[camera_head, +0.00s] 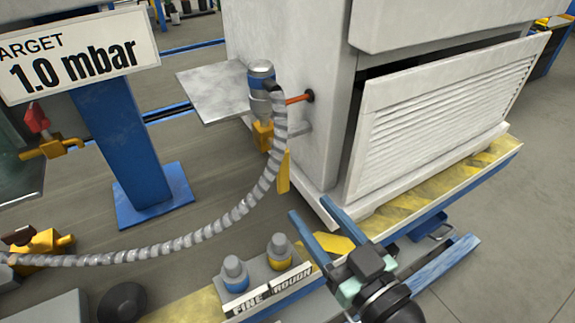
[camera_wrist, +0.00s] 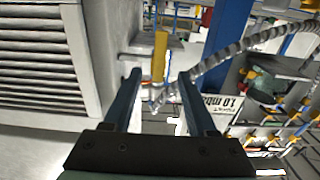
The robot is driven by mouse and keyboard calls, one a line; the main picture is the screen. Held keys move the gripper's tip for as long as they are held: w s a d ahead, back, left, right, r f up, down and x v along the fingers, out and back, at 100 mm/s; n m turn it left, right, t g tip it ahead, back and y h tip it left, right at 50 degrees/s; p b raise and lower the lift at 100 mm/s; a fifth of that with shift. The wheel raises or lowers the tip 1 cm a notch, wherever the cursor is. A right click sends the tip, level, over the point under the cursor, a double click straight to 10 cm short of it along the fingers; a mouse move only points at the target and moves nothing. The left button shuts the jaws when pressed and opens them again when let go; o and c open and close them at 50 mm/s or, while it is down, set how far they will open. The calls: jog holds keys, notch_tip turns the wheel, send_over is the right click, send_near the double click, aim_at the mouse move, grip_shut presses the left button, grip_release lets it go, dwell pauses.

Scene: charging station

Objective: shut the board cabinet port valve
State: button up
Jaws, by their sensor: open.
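The board cabinet (camera_head: 300,150) is a pale box with a tilted louvred panel. At its left side is a port fitting with a grey-and-blue connector (camera_head: 262,80) and a short orange-red pipe. A yellow lever (camera_head: 283,172), apparently the port valve's handle, hangs down below the fitting, partly behind the hose. A yellow bar, likely the same lever, also shows in the wrist view (camera_wrist: 160,55), upright between the fingers. My gripper (camera_head: 308,207) is open and empty, below and right of the lever, apart from it. It also shows in the wrist view (camera_wrist: 160,76).
A grey ribbed hose (camera_head: 215,232) curves from the fitting to the lower left. Two knobs stand by the FINE and ROUGH labels (camera_head: 270,291) near my gripper. A blue post (camera_head: 125,140) carries a "1.0 mbar" sign (camera_head: 80,60). A red-handled valve (camera_head: 38,120) is far left.

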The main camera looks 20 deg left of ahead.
aim_at(285, 177)
jog(key=b+x, duration=0.1)
jog(key=x, duration=0.9)
jog(key=shift+w+a+b, duration=0.2)
jog(key=shift+b, duration=0.1)
grip_shut()
dwell(0.9)
